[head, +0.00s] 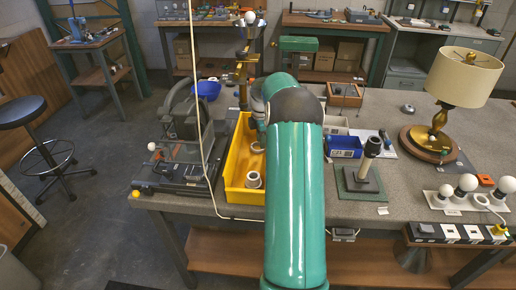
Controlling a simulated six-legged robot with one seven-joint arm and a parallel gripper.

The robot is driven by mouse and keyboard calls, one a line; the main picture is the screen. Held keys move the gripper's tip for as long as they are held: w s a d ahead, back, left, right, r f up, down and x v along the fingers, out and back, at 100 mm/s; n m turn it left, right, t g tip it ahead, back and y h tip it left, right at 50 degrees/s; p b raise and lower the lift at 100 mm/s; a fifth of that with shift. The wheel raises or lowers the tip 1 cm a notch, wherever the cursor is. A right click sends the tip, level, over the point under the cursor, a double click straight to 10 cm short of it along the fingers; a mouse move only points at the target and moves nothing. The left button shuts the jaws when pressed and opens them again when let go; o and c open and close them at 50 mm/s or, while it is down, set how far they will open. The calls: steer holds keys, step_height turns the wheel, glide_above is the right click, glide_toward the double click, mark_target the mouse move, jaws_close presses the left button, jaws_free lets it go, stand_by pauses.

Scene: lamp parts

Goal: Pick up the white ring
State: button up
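A short, thick white ring (253,180) sits in the front part of the yellow tray (233,172) on the workbench, just left of my green arm. Its dark hole faces up. Another pale, curved piece shows farther back in the tray, partly covered by my arm; I cannot tell whether it is a ring. My arm reaches forward over the tray's right side. My gripper is hidden behind the arm, so its fingers and anything in them cannot be seen.
A dark machine (185,150) stands left of the tray. A white cord (203,100) hangs down beside it. Right of my arm are blue bins (344,147), a post on a green base (362,182), a lamp (466,78) and white bulbs (467,183). The bench's front edge is close.

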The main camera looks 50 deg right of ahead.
mark_target(260, 150)
step_height(260, 150, down, 4)
steer(key=shift+w+f, duration=0.1)
steer(key=shift+f, duration=0.05)
jaws_close()
